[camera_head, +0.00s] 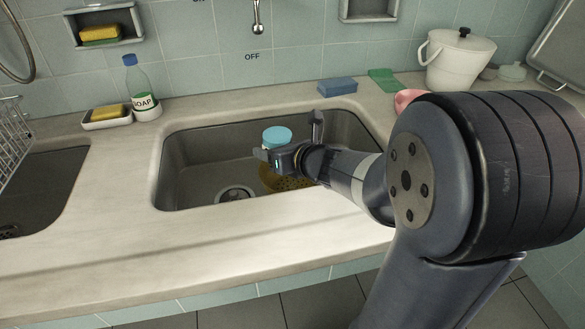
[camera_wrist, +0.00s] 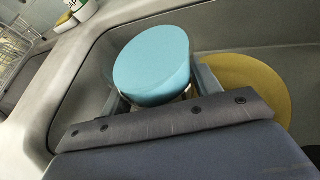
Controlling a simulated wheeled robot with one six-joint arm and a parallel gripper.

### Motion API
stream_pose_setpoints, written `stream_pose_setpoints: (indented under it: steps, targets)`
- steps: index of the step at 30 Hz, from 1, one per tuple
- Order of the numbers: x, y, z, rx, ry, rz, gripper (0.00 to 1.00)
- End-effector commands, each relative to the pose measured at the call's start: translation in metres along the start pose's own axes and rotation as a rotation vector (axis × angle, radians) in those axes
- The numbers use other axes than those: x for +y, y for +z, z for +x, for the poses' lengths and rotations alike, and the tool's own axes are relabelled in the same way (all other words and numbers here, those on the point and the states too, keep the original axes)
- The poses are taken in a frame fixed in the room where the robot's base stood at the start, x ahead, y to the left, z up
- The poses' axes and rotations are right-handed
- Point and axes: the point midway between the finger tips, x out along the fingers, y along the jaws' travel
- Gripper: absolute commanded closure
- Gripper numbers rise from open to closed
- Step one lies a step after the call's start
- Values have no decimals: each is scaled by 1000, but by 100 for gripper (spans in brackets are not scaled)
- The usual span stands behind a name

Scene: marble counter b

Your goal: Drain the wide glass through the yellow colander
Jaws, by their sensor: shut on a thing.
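The wide glass, with a light-blue top surface (camera_head: 277,134), is over the sink in the head view. In the wrist view its blue face (camera_wrist: 151,62) fills the middle, and its lower part is mostly hidden. My gripper (camera_head: 288,146) is shut on it, with one finger on each side in the wrist view (camera_wrist: 162,92). I cannot tell whether the blue is liquid or a solid surface. The yellow colander (camera_head: 270,183) is in the sink below my gripper, partly hidden by it. It also shows right of the glass in the wrist view (camera_wrist: 262,84).
The sink (camera_head: 190,180) has a drain (camera_head: 236,193) left of the colander. A soap bottle (camera_head: 140,85) and a sponge dish (camera_head: 106,120) stand behind left. A blue sponge (camera_head: 337,87), green cloth (camera_head: 384,79) and white lidded pot (camera_head: 457,62) are behind right. The front counter is clear.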

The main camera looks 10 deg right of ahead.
Motion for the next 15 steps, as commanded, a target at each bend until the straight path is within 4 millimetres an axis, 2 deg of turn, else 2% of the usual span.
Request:
stream_pose_setpoints:
  steps: [15]
  targets:
    - [0, 0, 0, 3, 12, 31, 74]
